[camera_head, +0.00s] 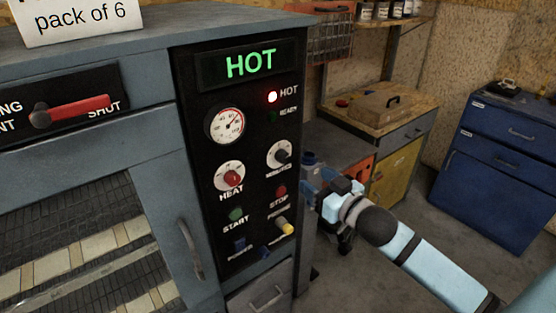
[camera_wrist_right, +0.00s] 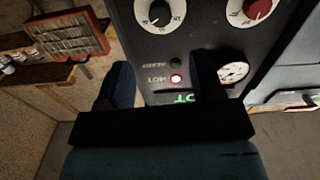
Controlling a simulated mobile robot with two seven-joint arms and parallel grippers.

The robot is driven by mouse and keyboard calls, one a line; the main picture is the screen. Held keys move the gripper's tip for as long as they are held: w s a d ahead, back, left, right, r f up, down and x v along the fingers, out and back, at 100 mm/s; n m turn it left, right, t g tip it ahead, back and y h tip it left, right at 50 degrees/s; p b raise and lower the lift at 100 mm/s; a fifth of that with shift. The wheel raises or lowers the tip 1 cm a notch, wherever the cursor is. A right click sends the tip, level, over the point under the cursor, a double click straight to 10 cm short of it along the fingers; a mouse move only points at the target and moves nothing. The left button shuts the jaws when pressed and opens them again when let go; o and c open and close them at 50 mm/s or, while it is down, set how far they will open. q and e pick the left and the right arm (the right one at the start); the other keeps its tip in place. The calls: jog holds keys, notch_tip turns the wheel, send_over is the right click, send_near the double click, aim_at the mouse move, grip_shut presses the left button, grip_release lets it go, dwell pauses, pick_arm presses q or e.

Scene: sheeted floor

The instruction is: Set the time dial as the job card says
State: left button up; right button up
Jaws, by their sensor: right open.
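The time dial (camera_head: 281,155), a dark knob on a white scale marked MINUTES, is on the black control panel (camera_head: 208,155). In the right wrist view it shows at the top edge (camera_wrist_right: 159,13), partly cut off. A white card (camera_head: 80,20) on top of the cabinet reads "pack of 6"; its upper line is cut off. My right gripper (camera_head: 316,186) is right of the panel, a little below and right of the dial, and touches no knob. In the right wrist view its two fingers (camera_wrist_right: 160,82) are apart and nothing is between them. My left gripper is out of view.
The red HEAT knob (camera_head: 231,178), green START (camera_head: 236,214), red STOP (camera_head: 280,191) and yellow button (camera_head: 284,226) sit near the dial. The display (camera_head: 250,63) reads HOT, with a red lamp (camera_head: 272,97) lit. A red lever (camera_head: 75,110) is at left.

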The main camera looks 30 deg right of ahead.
aim_at(285, 158)
jog(key=w, duration=0.7)
jog(key=w+a+p, duration=0.1)
jog(key=w, duration=0.3)
jog(key=shift+w, duration=0.35)
jog(key=c, duration=0.9)
